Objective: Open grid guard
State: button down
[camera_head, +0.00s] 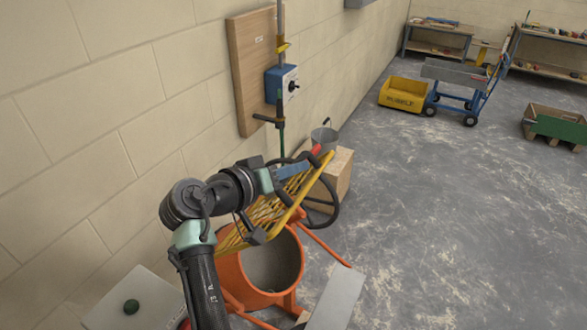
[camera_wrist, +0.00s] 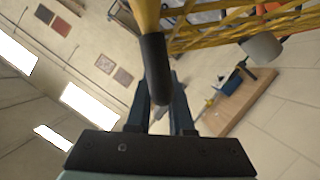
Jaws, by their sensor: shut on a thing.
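The yellow grid guard (camera_head: 265,212) stands tilted up over the mouth of the orange mixer drum (camera_head: 232,275). Its bars also cross the top right of the wrist view (camera_wrist: 215,33). My gripper (camera_head: 293,170) is at the guard's upper edge. In the wrist view my gripper (camera_wrist: 161,88) has its blue fingers on either side of the black handle (camera_wrist: 155,65), which sits on a yellow bar. The gripper is shut on this handle. The drum's front opening shows below the guard. The hinge is hidden behind my arm.
A wall board (camera_head: 244,75) with a blue switch box (camera_head: 282,83) is behind the mixer. A bucket (camera_head: 325,137) and wooden box (camera_head: 339,175) stand near the black handwheel (camera_head: 334,205). A grey box (camera_head: 130,300) is lower left.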

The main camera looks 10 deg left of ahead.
jog(key=c, duration=0.8)
grip_release()
jog(key=shift+a, duration=0.1)
jog(key=b+v, duration=0.4)
jog(key=v, duration=0.8)
jog(key=shift+s+a+b, duration=0.25)
jog(key=shift+s+b, duration=0.1)
jog(key=shift+b, duration=0.05)
jog(key=shift+r, duration=0.15)
